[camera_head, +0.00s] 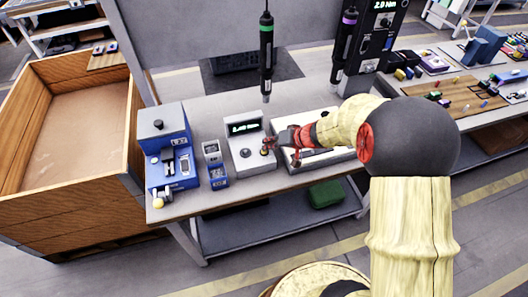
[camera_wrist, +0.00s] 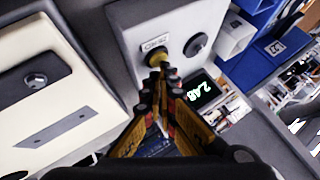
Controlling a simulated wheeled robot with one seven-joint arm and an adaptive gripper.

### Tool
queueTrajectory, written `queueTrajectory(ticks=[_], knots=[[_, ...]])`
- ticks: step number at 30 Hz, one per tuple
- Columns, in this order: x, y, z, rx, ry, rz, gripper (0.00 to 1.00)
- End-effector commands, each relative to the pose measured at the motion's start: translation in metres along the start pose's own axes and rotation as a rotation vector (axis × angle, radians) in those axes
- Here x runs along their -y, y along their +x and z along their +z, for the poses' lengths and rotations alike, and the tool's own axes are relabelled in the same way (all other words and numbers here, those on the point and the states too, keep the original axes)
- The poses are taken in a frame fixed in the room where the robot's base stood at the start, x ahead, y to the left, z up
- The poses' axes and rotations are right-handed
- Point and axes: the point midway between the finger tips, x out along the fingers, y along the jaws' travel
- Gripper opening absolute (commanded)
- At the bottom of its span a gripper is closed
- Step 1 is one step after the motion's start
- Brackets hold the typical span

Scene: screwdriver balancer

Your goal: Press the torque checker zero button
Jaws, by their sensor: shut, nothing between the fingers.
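The torque checker (camera_head: 240,141) is a light grey box with a green-lit display, standing on the workbench. In the wrist view its body (camera_wrist: 130,20) fills the upper middle, with the display reading about 2.48 (camera_wrist: 200,89). A round dark socket (camera_wrist: 195,45) sits beside a small label (camera_wrist: 154,42) that seems to read ZERO. The yellow zero button (camera_wrist: 157,58) lies just below that label, partly hidden by my fingertips. My gripper (camera_head: 273,144) is shut and empty, its tips (camera_wrist: 161,72) at the button. I cannot tell whether they touch or press it.
A blue machine (camera_head: 167,150) and a small blue-grey unit (camera_head: 214,164) stand left of the checker. A flat white device (camera_head: 320,157) lies to its right, below my arm. A green-banded screwdriver (camera_head: 266,50) hangs above the bench. A wooden crate (camera_head: 50,205) stands at the left.

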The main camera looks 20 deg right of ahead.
Motion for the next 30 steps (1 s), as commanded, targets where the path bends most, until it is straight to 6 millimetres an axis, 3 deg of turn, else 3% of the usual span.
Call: queueTrajectory(ticks=[30], knots=[[0.0030,-0.0040,-0.0033,-0.001,0.000,0.000,0.00]])
